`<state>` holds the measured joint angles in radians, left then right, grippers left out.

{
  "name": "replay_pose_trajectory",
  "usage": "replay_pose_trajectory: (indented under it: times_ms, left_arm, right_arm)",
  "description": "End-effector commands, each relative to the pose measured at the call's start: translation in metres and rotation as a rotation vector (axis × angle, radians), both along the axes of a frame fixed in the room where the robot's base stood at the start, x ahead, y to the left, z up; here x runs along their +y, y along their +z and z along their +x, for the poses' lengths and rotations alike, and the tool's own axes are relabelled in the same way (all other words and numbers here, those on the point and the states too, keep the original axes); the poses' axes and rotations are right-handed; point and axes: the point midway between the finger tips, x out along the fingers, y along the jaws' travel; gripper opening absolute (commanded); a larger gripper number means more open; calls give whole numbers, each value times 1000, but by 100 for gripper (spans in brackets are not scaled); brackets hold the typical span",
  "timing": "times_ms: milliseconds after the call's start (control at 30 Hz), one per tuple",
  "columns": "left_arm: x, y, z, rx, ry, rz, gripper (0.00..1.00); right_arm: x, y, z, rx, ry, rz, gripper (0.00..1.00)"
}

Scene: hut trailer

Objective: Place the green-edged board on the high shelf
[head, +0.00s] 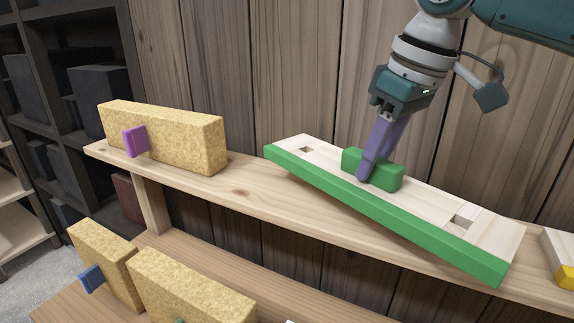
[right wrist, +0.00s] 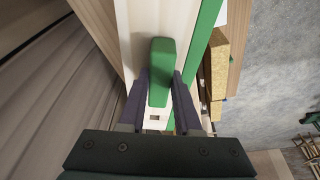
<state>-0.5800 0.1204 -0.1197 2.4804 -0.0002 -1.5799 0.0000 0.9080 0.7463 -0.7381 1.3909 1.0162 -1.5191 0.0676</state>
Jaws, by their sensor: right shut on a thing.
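The green-edged board (head: 330,163) is a pale wooden plank with a green front edge and a green block handle (head: 395,176) on top. It lies over the high shelf (head: 265,203), slanted to the shelf's line, with its green edge at or past the shelf's front. I cannot tell if it touches the shelf. My right gripper (head: 368,172) is shut on the green handle. The right wrist view shows the handle (right wrist: 161,72) between the two purple fingers, with the board's pale top (right wrist: 138,30) beneath. My left gripper is not in view.
A yellow cork-like block (head: 180,137) with a purple tab stands at the high shelf's left end. A yellow-edged board (head: 562,262) is close to the right end. More yellow blocks (head: 190,290) stand on the lower shelf. A wooden wall (head: 280,70) rises behind.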

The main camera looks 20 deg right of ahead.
Motion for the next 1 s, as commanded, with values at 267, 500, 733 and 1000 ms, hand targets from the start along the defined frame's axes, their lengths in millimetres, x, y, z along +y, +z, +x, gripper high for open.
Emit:
replay_pose_trajectory:
  times_ms: [267, 500, 733, 1000]
  left_arm:
    - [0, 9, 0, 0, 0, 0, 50]
    - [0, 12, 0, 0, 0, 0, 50]
    - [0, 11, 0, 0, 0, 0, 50]
    - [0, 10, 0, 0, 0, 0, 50]
  right_arm:
    - [0, -29, 0, 2, -1, 1, 0]
    - [0, -52, 1, -3, 0, -1, 0]
    - [0, -53, 1, -3, 1, 0, 0]
    - [0, -56, 0, 0, 1, -1, 51]
